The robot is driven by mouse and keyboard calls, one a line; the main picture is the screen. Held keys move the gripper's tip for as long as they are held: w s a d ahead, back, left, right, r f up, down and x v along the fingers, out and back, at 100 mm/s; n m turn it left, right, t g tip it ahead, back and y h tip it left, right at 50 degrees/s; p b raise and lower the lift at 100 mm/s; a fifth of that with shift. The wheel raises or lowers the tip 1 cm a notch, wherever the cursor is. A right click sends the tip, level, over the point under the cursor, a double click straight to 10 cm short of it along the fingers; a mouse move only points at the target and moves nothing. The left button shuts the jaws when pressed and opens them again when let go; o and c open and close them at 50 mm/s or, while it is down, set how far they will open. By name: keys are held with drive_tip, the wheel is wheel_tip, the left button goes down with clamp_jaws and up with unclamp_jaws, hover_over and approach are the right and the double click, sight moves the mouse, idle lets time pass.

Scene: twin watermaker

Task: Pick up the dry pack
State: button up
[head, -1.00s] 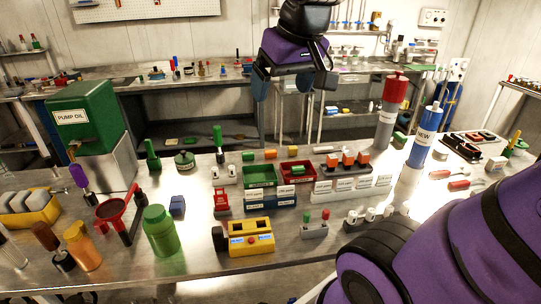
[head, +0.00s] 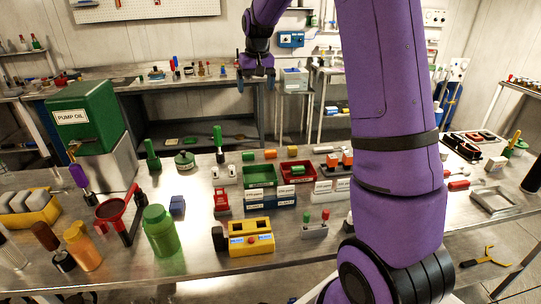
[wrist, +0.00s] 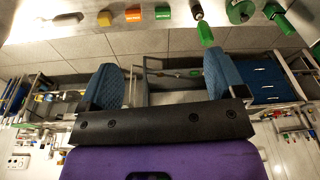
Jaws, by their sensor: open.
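My gripper (head: 256,82) is open and empty in the head view, raised beyond the far edge of the front bench. In the wrist view its two blue finger pads (wrist: 163,78) stand wide apart with nothing between them. No thing is clearly readable as the dry pack. A row of small blocks lies at the bench's back edge: green (head: 248,156), orange (head: 270,154) and yellow (head: 292,152). The wrist view shows such blocks at the top.
A red bin (head: 298,166) stands beside the green one. Open floor lies between the benches.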

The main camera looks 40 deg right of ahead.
drive_tip(key=w+d+f+m+g, duration=0.1)
drive_tip(key=w+d+f, duration=0.6)
drive_tip(key=f, duration=0.4)
drive_tip(key=g, duration=0.1)
hover_over(271, 152)
wheel_tip(271, 152, down, 14)
drive_tip(key=r, duration=0.1)
drive_tip(key=shift+m, duration=0.4)
drive_tip(key=shift+w+f, duration=0.15)
drive_tip(key=shift+f, duration=5.65)
drive_tip(key=c, duration=1)
drive_tip(key=shift+r, duration=0.8)
wheel_tip(271, 152, up, 2)
drive_tip(key=shift+r, duration=0.15)
drive_tip(key=s+a, duration=0.2)
drive_tip(key=s, duration=0.3)
drive_tip(key=s+a, duration=0.1)
drive_tip(key=s, duration=0.4)
drive_tip(key=s+a+r, duration=0.1)
drive_tip(key=s+a, duration=0.1)
drive_tip(key=s, duration=0.3)
drive_tip(key=shift+a+r, duration=0.1)
drive_tip(key=shift+a, duration=0.25)
